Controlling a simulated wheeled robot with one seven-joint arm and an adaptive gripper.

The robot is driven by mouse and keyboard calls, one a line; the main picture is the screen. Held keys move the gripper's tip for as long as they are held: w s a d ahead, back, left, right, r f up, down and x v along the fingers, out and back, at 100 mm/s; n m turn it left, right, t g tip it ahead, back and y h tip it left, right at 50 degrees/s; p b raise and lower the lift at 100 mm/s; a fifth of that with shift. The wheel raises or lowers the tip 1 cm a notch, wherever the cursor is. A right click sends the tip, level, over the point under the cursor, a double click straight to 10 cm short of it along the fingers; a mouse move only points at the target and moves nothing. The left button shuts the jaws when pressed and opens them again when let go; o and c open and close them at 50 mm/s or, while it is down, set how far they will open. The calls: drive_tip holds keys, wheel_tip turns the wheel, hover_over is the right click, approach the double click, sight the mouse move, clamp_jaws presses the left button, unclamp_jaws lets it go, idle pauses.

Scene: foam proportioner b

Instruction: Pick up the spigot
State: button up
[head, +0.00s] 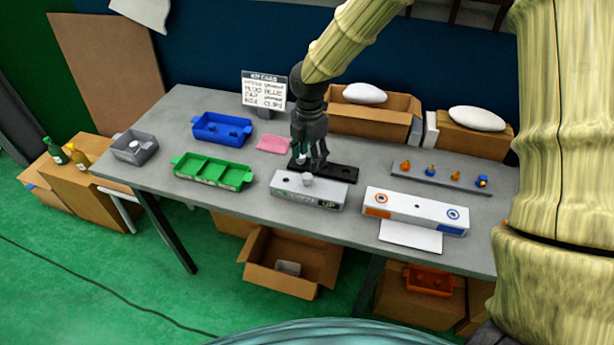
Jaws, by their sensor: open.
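My gripper (312,160) points down over a black strip (343,172) near the middle of the table. Its dark fingers are open, and a small pale shape (301,157) shows at the left fingers. I cannot tell whether this shape is the spigot or whether it touches the fingers. The gripper hides part of the strip.
A white box with orange and blue rings (416,207) stands to the right. Behind it is a grey rack (440,174) with several small orange and blue pieces. Blue (222,128) and green (212,169) trays stand left. Cardboard boxes (375,123) line the back edge.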

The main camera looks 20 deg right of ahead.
sight(307, 176)
wheel_tip(307, 176, down, 2)
drive_tip(key=shift+w, duration=0.1)
drive_tip(key=shift+a+f+p, duration=0.15)
drive_tip(key=shift+f+p, duration=0.4)
drive_tip(key=shift+f, duration=0.2)
drive_tip(key=f, duration=0.1)
drive_tip(key=f+p, duration=0.1)
drive_tip(key=shift+a+f, duration=0.2)
drive_tip(key=shift+f, duration=1)
drive_tip(key=shift+c, duration=0.4)
drive_tip(key=c, duration=1)
drive_tip(key=shift+r, duration=0.2)
drive_tip(key=shift+c, duration=0.3)
